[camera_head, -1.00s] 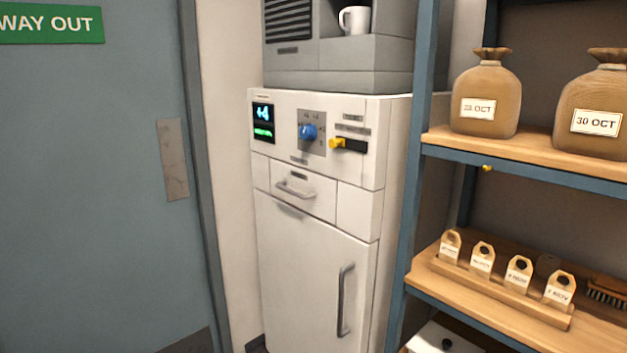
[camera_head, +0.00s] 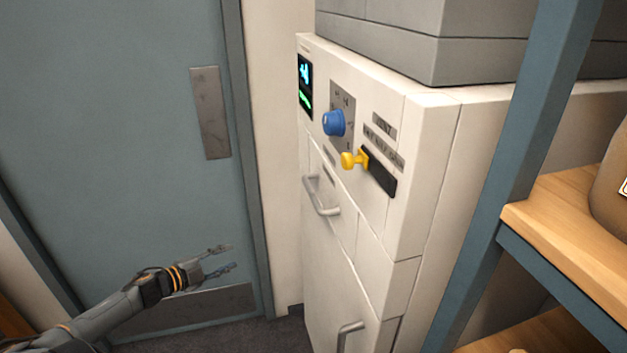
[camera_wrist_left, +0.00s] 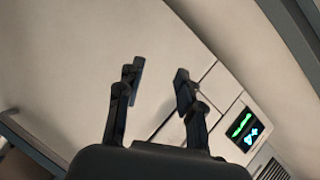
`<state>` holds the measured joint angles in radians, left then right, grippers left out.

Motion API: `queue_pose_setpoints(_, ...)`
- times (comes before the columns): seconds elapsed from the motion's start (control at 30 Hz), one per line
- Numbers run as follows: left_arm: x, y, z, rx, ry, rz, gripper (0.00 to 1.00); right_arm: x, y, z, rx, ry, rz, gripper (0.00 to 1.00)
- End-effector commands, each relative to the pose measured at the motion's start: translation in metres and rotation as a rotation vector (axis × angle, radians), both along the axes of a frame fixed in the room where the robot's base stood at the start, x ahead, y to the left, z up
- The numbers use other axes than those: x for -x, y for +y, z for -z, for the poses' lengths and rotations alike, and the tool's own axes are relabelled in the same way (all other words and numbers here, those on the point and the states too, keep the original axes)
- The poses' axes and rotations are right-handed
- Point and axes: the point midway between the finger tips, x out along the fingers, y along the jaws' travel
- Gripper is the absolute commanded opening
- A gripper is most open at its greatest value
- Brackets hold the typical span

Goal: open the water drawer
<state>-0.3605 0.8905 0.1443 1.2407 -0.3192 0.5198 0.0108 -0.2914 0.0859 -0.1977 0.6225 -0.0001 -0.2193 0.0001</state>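The water drawer (camera_head: 346,222) looks like the small white front with a grey bar handle (camera_head: 321,196), on the upper part of the white cabinet. It appears shut, its front flush with the panels around it. My left gripper (camera_head: 226,258) is open and empty, to the left of the handle and lower in the head view, apart from the cabinet. In the left wrist view the open fingers (camera_wrist_left: 158,80) have nothing between them, with pale cabinet panels and the lit display (camera_wrist_left: 243,130) behind. The handle cannot be made out there. My right gripper is not in view.
A blue knob (camera_head: 334,123) and a yellow lever (camera_head: 353,159) stick out above the drawer. A cabinet door handle (camera_head: 349,337) is below. A blue-framed shelf (camera_head: 507,165) stands close on the right. A grey-blue door (camera_head: 130,130) is behind my left arm.

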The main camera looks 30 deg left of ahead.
Motion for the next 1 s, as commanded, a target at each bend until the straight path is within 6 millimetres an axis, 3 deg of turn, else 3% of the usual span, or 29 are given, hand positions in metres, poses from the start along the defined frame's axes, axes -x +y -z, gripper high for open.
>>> queue_pose_setpoints(0.03, -0.017, -0.01, -0.062, -0.072, -0.058, 0.117, 0.37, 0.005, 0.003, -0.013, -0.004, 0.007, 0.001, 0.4)
queue_pose_setpoints(0.1, -0.032, -0.033, -0.124, -0.158, -0.123, 0.272, 0.37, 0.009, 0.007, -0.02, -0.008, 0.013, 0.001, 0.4)
queue_pose_setpoints(0.2, -0.04, -0.067, -0.188, -0.259, -0.183, 0.461, 0.37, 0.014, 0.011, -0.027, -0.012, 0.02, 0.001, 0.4)
queue_pose_setpoints(0.3, -0.04, -0.092, -0.222, -0.323, -0.212, 0.586, 0.37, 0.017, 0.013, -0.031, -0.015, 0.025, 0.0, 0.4)
queue_pose_setpoints(0.47, -0.041, -0.109, -0.24, -0.361, -0.228, 0.661, 0.37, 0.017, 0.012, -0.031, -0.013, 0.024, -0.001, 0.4)
queue_pose_setpoints(1.0, -0.077, -0.139, -0.232, -0.36, -0.234, 0.658, 0.37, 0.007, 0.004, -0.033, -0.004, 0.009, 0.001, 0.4)
